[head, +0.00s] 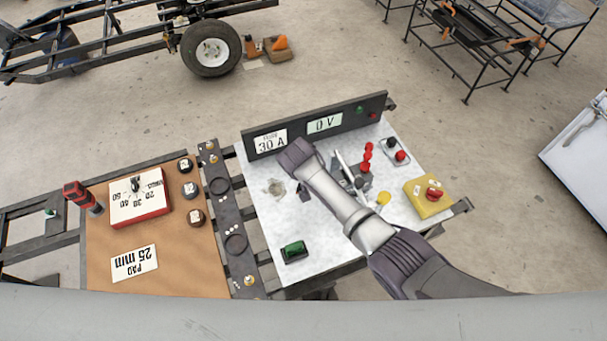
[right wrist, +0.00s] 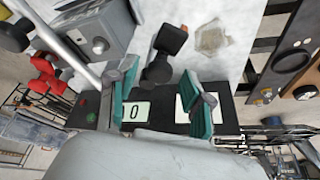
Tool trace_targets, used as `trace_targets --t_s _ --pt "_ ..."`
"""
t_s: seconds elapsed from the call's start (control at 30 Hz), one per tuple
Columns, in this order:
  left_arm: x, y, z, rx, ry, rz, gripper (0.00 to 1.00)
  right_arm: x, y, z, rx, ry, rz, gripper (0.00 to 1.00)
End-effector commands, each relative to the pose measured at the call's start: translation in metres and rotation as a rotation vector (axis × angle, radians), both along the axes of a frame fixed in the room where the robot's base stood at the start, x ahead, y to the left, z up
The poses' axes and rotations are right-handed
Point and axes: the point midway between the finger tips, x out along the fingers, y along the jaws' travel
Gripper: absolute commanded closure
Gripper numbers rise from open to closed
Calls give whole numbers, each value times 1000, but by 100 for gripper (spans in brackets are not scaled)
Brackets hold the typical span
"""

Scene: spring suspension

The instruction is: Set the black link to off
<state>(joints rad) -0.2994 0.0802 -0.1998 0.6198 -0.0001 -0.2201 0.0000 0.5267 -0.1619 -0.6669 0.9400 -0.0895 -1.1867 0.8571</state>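My right gripper (right wrist: 160,88) is open in the right wrist view, its teal finger pads spread apart. A black piece with two thick ends (right wrist: 158,68) stands on the white board just beyond and between the fingertips; it looks like the black link, but its setting is not clear. In the head view my right arm reaches over the board (head: 325,240) and hides its middle. The right fingers are hidden under the arm there. A small dark part (head: 304,195) shows beside the arm. My left gripper is not in view.
A display panel (head: 355,123) reading 30 A and 0 V stands along the board's back. Red knobs (head: 367,152), a red knob on a yellow box (head: 432,194) and a green switch (head: 293,250) surround the arm. A brown board (head: 180,250) lies left.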

Motion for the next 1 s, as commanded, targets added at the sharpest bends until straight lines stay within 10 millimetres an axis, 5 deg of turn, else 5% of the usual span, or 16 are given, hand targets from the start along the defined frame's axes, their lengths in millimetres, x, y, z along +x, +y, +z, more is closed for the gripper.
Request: trace_targets --t_s 0.43,1.0 --pt "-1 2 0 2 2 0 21 -4 2 12 2 -3 3 47" --pt "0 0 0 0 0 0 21 -42 7 104 0 -1 1 47"
